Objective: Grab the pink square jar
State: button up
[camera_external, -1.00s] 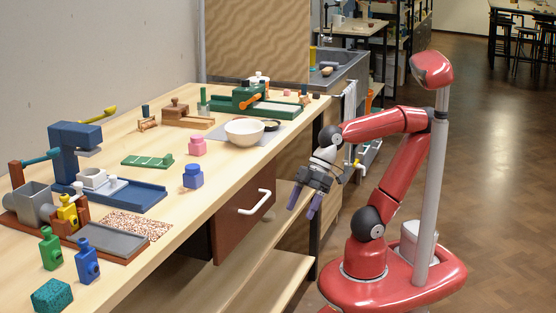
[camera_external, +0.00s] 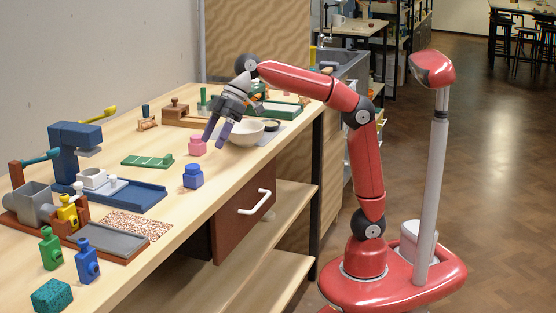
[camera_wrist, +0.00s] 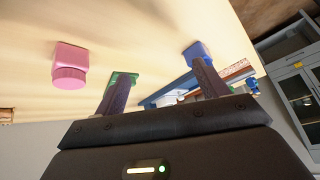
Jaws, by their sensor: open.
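The pink square jar (camera_external: 197,145) stands upright on the wooden table, behind a similar blue square jar (camera_external: 193,176). In the wrist view the pink jar (camera_wrist: 70,64) is at the upper left, outside the fingers, and the blue jar (camera_wrist: 197,52) is near the right finger. My gripper (camera_external: 213,143) is open and empty, pointing down over the table just right of the pink jar in the external view. It also shows in the wrist view (camera_wrist: 160,92), its two dark purple fingers spread apart. Neither finger is seen to touch the pink jar.
A green ribbed tray (camera_external: 146,161) lies left of the jars. A blue press (camera_external: 78,150) stands further left. Bare tabletop (camera_external: 165,182) lies around the jars.

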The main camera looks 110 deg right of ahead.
aim_at(197, 136)
jog(key=d+m+h, duration=0.1)
jog(key=d+m, duration=0.1)
jog(key=d, duration=0.1)
jog(key=d+r+m+g+h, duration=0.1)
jog(key=d, duration=0.3)
jog(key=d+m+g+h, duration=0.1)
jog(key=d+m, duration=0.1)
jog(key=d, duration=0.2)
jog(key=shift+w+d+r+m+h, duration=0.2)
jog(key=shift+w+r+m+h, duration=0.1)
jog(key=shift+h, duration=0.1)
jog(key=shift+d+f, duration=0.2)
jog(key=shift+f, duration=0.1)
jog(key=x, duration=0.2)
jog(key=b+x, duration=0.1)
jog(key=x, duration=0.1)
jog(key=s+x, duration=0.1)
jog(key=x, duration=0.1)
jog(key=shift+w+a+f+b, duration=0.15)
jog(key=shift+a+f+b, duration=0.05)
jog(key=shift+f+b, duration=0.2)
jog(key=shift+w+f, duration=0.2)
jog(key=shift+f, duration=0.1)
jog(key=c, duration=1.4)
